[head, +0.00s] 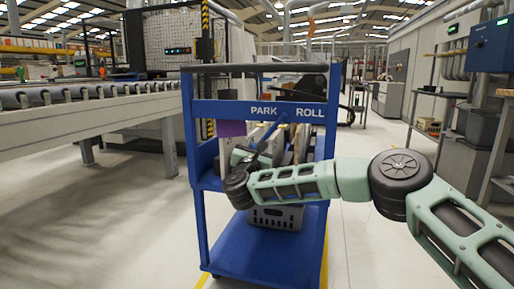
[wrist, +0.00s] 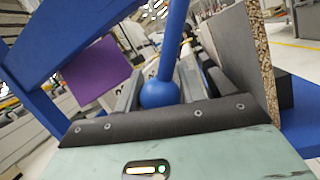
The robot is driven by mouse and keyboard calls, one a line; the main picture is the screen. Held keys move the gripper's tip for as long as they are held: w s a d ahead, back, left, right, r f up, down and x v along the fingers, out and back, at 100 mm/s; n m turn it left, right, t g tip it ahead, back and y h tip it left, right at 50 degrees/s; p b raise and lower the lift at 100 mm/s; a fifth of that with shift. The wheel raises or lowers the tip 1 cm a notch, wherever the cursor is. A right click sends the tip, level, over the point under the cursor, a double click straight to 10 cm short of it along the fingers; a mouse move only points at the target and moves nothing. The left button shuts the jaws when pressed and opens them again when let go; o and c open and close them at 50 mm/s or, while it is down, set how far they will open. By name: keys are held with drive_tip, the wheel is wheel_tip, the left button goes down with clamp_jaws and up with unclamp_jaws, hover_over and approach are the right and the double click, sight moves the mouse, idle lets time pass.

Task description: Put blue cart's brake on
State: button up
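The blue cart (head: 266,253) stands ahead of me, with PARK at the left and ROLL at the right of its upper crossbar (head: 235,108). A blue brake lever (head: 271,136) slants down and left from below the gap between the two words. Its round blue knob (wrist: 160,94) shows in the wrist view, with the rod rising above it. My gripper (head: 257,156) is at the lever's lower end. In the wrist view, its dark fingers (wrist: 161,82) lie on both sides of the knob. I cannot tell whether they press on it.
Boards (wrist: 245,55) stand upright on the cart close to my gripper's right. A purple sheet (head: 232,128) hangs by the crossbar's left part. A grey crate (head: 276,217) sits lower down. A roller conveyor (head: 75,98) is at the left; the floor at right is open.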

drive_tip(key=shift+s, duration=0.1)
drive_tip(key=p+v, duration=0.2)
drive_tip(key=v, duration=1.5)
drive_tip(key=shift+s, duration=0.15)
